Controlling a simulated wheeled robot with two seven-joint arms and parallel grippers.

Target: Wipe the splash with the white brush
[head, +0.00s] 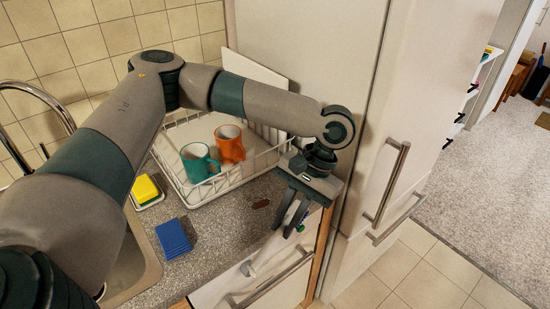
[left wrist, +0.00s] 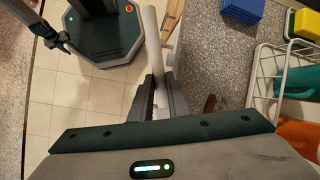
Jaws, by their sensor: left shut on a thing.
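My left gripper (head: 291,218) is shut on the white brush, above the front edge of the counter. In the left wrist view the pale handle of the white brush (left wrist: 153,50) stands out from between the fingers (left wrist: 153,98). Its bristles cannot be made out. The splash (head: 261,204) is a small dark brown spot on the grey speckled counter, left of the gripper and apart from it. It also shows partly in the left wrist view (left wrist: 210,103), right of the fingers.
A white dish rack (head: 207,191) with a teal mug (head: 197,164) and an orange mug (head: 230,146) stands behind the splash. A blue sponge (head: 173,238) and a yellow sponge (head: 145,189) lie to the left by the sink. A tall cabinet (head: 290,60) borders the counter's right.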

